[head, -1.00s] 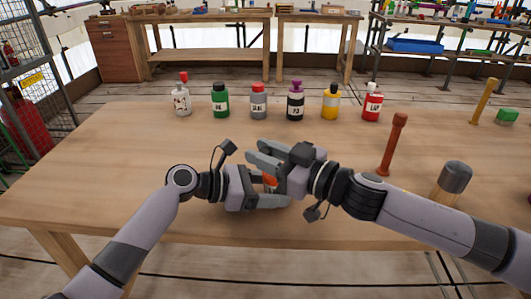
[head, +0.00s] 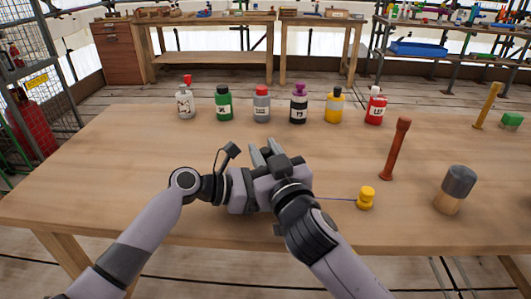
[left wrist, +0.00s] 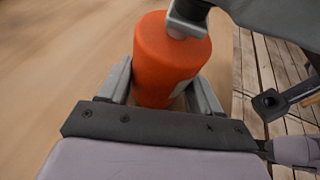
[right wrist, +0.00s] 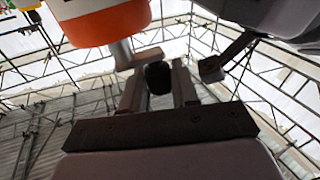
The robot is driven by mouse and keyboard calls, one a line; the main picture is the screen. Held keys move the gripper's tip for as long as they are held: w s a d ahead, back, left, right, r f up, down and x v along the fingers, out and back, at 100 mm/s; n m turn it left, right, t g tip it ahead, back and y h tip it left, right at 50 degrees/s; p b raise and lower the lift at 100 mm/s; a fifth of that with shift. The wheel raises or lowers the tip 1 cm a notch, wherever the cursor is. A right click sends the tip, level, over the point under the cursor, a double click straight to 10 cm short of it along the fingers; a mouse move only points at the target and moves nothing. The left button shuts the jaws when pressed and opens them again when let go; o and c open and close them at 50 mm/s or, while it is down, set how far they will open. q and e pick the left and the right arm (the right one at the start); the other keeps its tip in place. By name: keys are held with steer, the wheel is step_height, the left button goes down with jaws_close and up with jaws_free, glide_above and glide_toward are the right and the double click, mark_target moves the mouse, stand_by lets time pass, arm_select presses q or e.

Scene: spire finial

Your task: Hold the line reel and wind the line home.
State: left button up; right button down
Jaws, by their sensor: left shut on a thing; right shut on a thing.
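The line reel is an orange drum (left wrist: 165,62) between the fingers of my left gripper (left wrist: 162,88), which is shut on it. It also shows orange and white in the right wrist view (right wrist: 98,20). A grey crank arm (right wrist: 124,54) is at its end, with a dark knob (right wrist: 158,76) beside it. My right gripper (right wrist: 157,84) is shut on the knob. In the head view my right gripper (head: 268,152) covers the reel. A thin purple line (head: 335,199) runs right from the grippers to a yellow spool-like piece (head: 366,198) on the table.
Several bottles, one green (head: 223,103), stand in a row at the back of the table (head: 110,150). A brown peg-like post (head: 394,150) and a grey-headed mallet-like tool (head: 455,188) stand to the right. The table's left part is clear.

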steer(key=shift+r+h, duration=0.15)
steer(key=shift+h, duration=0.15)
steer(key=c, duration=1)
jaws_free()
steer(key=shift+o, duration=0.2)
steer(key=shift+d, duration=0.1)
steer(key=v, duration=1.2)
